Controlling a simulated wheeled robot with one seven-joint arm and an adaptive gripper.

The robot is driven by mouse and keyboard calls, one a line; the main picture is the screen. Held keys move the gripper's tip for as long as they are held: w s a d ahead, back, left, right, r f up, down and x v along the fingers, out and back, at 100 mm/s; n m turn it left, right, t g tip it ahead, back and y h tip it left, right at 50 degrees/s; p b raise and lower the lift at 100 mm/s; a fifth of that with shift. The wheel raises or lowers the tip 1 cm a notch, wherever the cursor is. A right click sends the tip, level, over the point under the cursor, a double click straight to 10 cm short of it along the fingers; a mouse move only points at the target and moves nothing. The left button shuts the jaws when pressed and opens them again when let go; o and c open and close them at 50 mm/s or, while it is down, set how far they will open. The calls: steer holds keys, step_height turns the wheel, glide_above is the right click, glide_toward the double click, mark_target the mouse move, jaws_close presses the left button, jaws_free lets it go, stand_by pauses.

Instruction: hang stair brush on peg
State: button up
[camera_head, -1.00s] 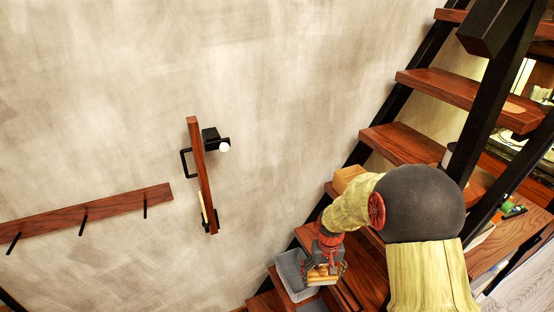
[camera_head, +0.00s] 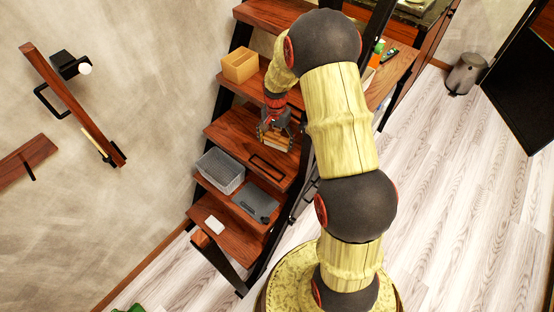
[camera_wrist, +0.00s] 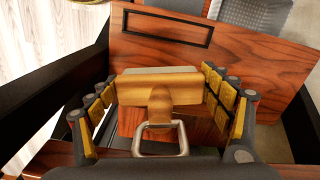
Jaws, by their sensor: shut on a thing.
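My gripper (camera_head: 274,128) is shut on the stair brush (camera_head: 277,143), over a wooden stair tread (camera_head: 232,140). In the wrist view the brush (camera_wrist: 160,85) has a pale wooden head, a short handle and a metal loop pointing towards the camera. The fingers of my gripper (camera_wrist: 159,82) stand on both sides of its head. I cannot tell whether the brush touches the tread. A wooden peg rail (camera_head: 22,160) is on the wall at the far left, with one dark peg (camera_head: 29,172) visible. The rest of the rail is out of frame.
A grey basket (camera_head: 220,171) and a dark flat item (camera_head: 256,203) sit on the lower treads. A tan box (camera_head: 240,66) stands on a higher tread. A slanted wooden board (camera_head: 72,100) with black fittings is on the wall. Open floor lies right.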

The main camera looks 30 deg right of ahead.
steer(key=shift+r+m, duration=0.1)
steer(key=shift+m, duration=1.2)
step_height(320, 180, down, 10)
steer(key=shift+r+b, duration=0.2)
steer(key=shift+b, duration=1.05)
steer(key=shift+f, duration=0.25)
steer(key=o, duration=1.3)
steer(key=shift+c, duration=0.2)
steer(key=shift+r, duration=0.15)
